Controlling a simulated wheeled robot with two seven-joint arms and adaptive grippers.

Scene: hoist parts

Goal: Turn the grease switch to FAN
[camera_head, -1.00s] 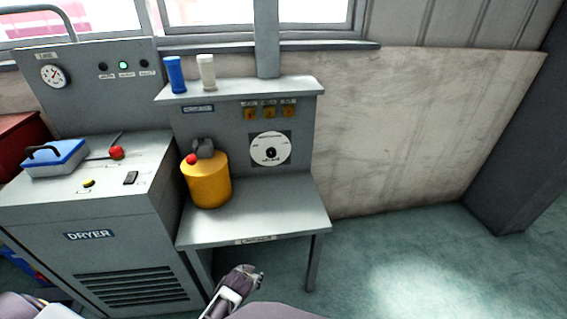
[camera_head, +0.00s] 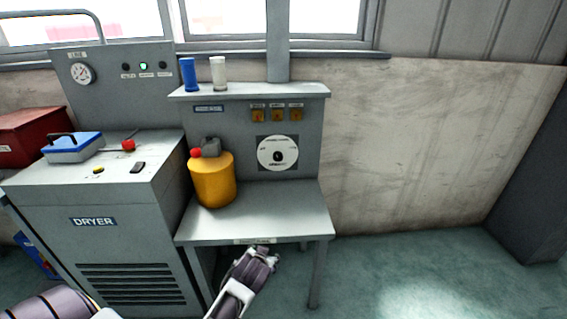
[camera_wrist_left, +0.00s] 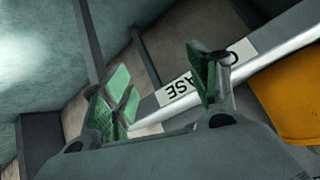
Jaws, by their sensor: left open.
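The grease switch (camera_head: 278,154) is a round white dial with a dark knob at its centre, on the grey upright panel of the grease bench (camera_head: 275,207). Its printed words are too small to read. My left gripper (camera_head: 262,256) is at the front edge of the bench, low and well below the dial. In the left wrist view, its two green-padded fingers (camera_wrist_left: 163,88) are apart with nothing between them. Part of the bench's front label (camera_wrist_left: 180,92) shows behind them. My right gripper is not in view.
A yellow can (camera_head: 212,181) with a red cap stands on the bench left of the dial. Blue (camera_head: 188,75) and white (camera_head: 219,73) cylinders stand on the shelf above. The dryer (camera_head: 90,205) is at left. The bench top before the dial is clear.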

